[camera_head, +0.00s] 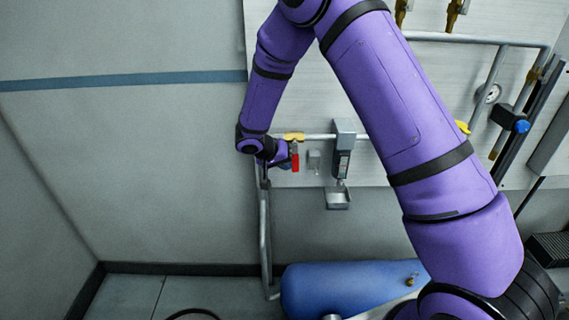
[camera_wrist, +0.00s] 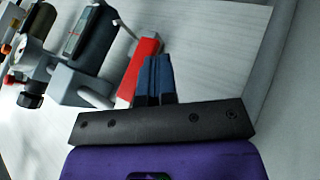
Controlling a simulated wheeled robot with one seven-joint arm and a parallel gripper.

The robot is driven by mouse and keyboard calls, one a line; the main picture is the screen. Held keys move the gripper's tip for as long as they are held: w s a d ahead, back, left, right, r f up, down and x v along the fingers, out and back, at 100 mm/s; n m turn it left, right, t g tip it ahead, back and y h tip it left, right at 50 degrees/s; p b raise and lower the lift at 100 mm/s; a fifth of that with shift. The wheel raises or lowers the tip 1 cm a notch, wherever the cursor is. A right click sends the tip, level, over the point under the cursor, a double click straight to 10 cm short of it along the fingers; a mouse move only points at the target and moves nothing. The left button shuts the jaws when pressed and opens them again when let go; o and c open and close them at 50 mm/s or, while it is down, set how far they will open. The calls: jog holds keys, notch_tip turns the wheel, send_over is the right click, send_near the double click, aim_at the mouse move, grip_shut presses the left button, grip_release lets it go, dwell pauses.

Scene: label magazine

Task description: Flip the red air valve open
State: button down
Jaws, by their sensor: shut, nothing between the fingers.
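The red air valve handle (camera_head: 295,161) hangs straight down from a yellow valve body (camera_head: 293,137) on the horizontal pipe, in the head view. In the wrist view the red handle (camera_wrist: 139,70) is a slanted bar just left of my fingers. My gripper (camera_wrist: 157,62) has its two dark blue fingers pressed together, with nothing between them. In the head view my gripper (camera_head: 284,160) is directly left of the handle. The fingers overlap the handle's lower edge in the wrist view; I cannot tell whether they touch it.
A grey unit (camera_head: 343,140) with a small tray (camera_head: 338,199) below is on the panel right of the valve. A vertical pipe (camera_head: 264,220) runs down beneath my wrist. A blue tank (camera_head: 345,287) lies on the floor.

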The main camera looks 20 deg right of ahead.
jog(key=shift+d, duration=0.1)
jog(key=h, duration=0.1)
jog(key=d+h, duration=0.1)
jog(key=h, duration=0.1)
jog(key=shift+s+d+f+n+g, duration=0.3)
jog(key=shift+s+f+n, duration=0.05)
jog(key=shift+f+n, duration=0.05)
jog(key=s+d+r+n+h, duration=0.1)
jog(key=d+h, duration=0.4)
jog(key=h, duration=0.5)
jog(key=r+n, duration=0.1)
jog(key=n, duration=0.1)
jog(key=shift+s+d+r+n, duration=0.15)
jog(key=shift+s+d+n, duration=0.15)
jog(key=shift+s, duration=0.05)
jog(key=a+f, duration=0.6)
jog(key=a, duration=0.4)
jog(key=shift+s+a+f, duration=0.15)
jog(key=shift+s+a, duration=0.1)
jog(key=shift+a, duration=0.1)
